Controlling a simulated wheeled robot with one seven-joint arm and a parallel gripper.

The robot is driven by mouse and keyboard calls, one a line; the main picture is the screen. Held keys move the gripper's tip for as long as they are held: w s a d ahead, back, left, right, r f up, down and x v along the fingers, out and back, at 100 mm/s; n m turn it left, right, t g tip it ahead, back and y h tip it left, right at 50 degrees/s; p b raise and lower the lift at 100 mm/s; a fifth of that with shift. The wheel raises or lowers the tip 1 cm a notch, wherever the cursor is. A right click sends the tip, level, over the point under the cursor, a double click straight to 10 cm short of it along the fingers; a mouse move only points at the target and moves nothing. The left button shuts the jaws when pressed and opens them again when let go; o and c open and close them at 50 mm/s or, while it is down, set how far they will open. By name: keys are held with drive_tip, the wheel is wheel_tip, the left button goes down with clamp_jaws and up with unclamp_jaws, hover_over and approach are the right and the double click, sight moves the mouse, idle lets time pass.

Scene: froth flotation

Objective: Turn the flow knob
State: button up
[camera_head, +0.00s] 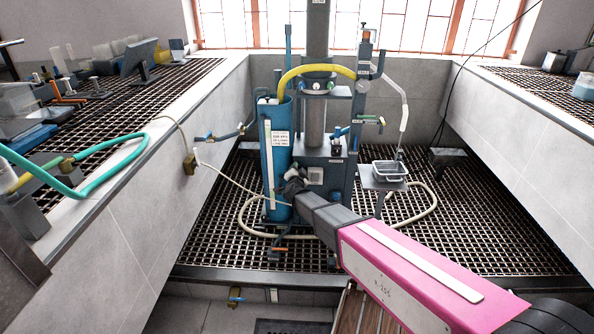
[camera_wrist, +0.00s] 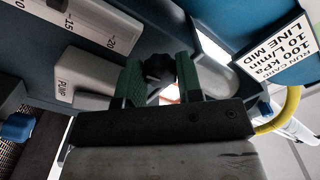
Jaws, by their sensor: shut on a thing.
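A black lobed knob (camera_wrist: 158,68), which I take to be the flow knob, sits between the two green fingers of my gripper (camera_wrist: 160,80) in the wrist view. The fingers are shut on it, one on each side. In the head view my gripper (camera_head: 291,187) is at the lower front of the flotation rig, beside the blue column (camera_head: 272,180). There the arm and gripper hide the knob. In the wrist view a white scale strip (camera_wrist: 100,25) marked 15 and 20 lies to the upper left of the knob.
A run card (camera_wrist: 275,50) reading 100 kPa, 10 L/min, LINE MID is close on the right. A grey block marked PUMP (camera_wrist: 80,80) is close on the left. A yellow hose (camera_head: 315,70) arches over the rig. A metal tray (camera_head: 389,172) stands right of it, and pale hoses cross the grating.

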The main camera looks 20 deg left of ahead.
drive_tip(key=shift+d+r+n, duration=0.15)
drive_tip(key=shift+r+n, duration=0.05)
drive_tip(key=shift+n, duration=1)
drive_tip(key=o, duration=0.8)
drive_tip(key=shift+o, duration=0.6)
drive_tip(key=shift+f, duration=0.1)
drive_tip(key=v, duration=1)
drive_tip(key=shift+s, duration=0.4)
drive_tip(key=shift+d+n, duration=0.1)
drive_tip(key=shift+n, duration=0.2)
